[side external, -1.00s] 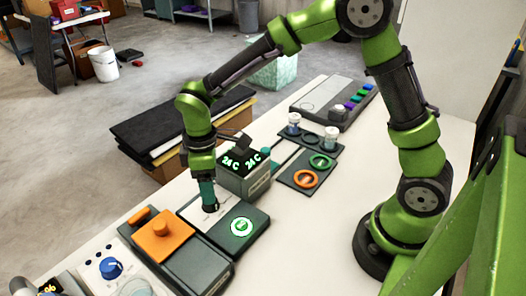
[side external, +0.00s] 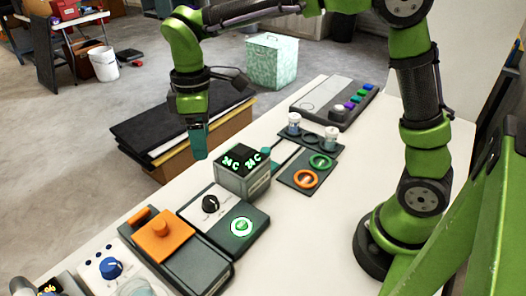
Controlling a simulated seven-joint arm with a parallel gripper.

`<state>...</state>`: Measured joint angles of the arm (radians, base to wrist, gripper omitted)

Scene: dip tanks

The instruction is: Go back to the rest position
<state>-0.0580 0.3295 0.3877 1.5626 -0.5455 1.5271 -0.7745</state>
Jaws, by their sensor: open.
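My gripper (side external: 201,150) hangs in the air, pointing down, to the left of and higher than the display box. It looks empty, with nothing between its teal fingers. Below it on the white table is a dark panel with a black knob (side external: 210,203), which stands free of the fingers. A lit green round button (side external: 241,227) is on the same dark panel, to the right of the knob. The small gap between the fingertips is hard to make out at this size.
A grey display box (side external: 243,174) reads 24 C twice. An orange lid (side external: 163,236) with a handle is at the front left. A row of coloured buttons (side external: 355,98) is at the back. The air around my gripper is free.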

